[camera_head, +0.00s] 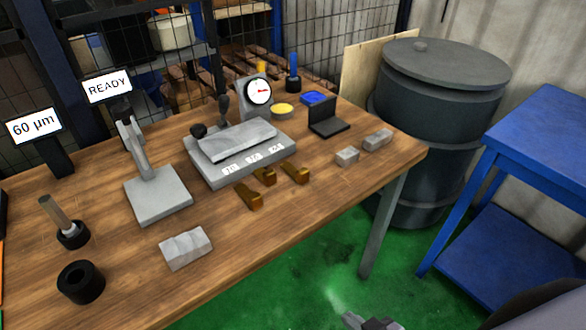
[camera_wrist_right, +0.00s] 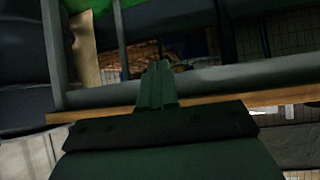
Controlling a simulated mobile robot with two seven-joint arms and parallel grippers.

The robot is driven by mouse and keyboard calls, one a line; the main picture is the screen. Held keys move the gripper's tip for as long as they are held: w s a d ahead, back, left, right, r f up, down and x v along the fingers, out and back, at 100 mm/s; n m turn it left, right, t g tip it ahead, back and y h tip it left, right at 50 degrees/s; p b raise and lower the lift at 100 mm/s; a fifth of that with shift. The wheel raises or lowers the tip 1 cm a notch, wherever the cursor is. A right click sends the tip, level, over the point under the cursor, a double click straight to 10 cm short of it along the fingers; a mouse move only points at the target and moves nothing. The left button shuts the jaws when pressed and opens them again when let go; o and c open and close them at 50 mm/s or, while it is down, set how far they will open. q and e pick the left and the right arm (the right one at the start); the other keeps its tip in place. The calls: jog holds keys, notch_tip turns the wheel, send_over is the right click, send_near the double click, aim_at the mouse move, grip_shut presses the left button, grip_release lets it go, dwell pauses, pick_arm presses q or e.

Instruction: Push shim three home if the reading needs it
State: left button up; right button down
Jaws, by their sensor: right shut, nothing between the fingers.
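Three brass shims lie on the wooden bench in front of the grey fixture plate: a left one (camera_head: 250,196), a middle one (camera_head: 265,175) and a right one (camera_head: 296,172). I cannot tell which is shim three, or whether any touches the plate. The fixture plate (camera_head: 205,178) has small white labels along its front edge. A sign reads "60 µm" (camera_head: 34,126) and another reads "READY" (camera_head: 108,86). A round dial gauge (camera_head: 259,92) stands behind the plate. My right gripper (camera_head: 350,317) is shut and empty, below the bench's front edge. It also shows in the wrist view (camera_wrist_right: 157,68). My left gripper is out of view.
A grey stand (camera_head: 157,200), a grey block (camera_head: 186,248) and a black ring (camera_head: 81,282) occupy the bench's left half. Two small grey blocks (camera_head: 347,156) (camera_head: 378,140) lie near the right end. A blue table (camera_head: 545,130) and a dark drum (camera_head: 440,90) stand right.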

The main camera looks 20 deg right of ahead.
jog(key=w+d+r+m+y+b, duration=0.1)
jog(key=w+d+r+m, duration=0.2)
jog(key=w+r+m, duration=0.5)
jog(key=w+d+r+m+y+b, duration=0.1)
jog(key=w+d+r+m, duration=0.2)
jog(key=w+r+m, duration=0.5)
notch_tip(320, 180, up, 3)
jog(key=shift+w+f+t, duration=0.1)
jog(key=shift+w+t, duration=0.2)
jog(key=shift+w, duration=0.6)
jog(key=b, duration=0.2)
send_near(307, 174)
jog(key=x, duration=0.3)
jog(key=f+x, duration=0.1)
jog(key=shift+a+f, duration=0.1)
jog(key=shift+w+a, duration=0.3)
jog(key=shift+w, duration=0.65)
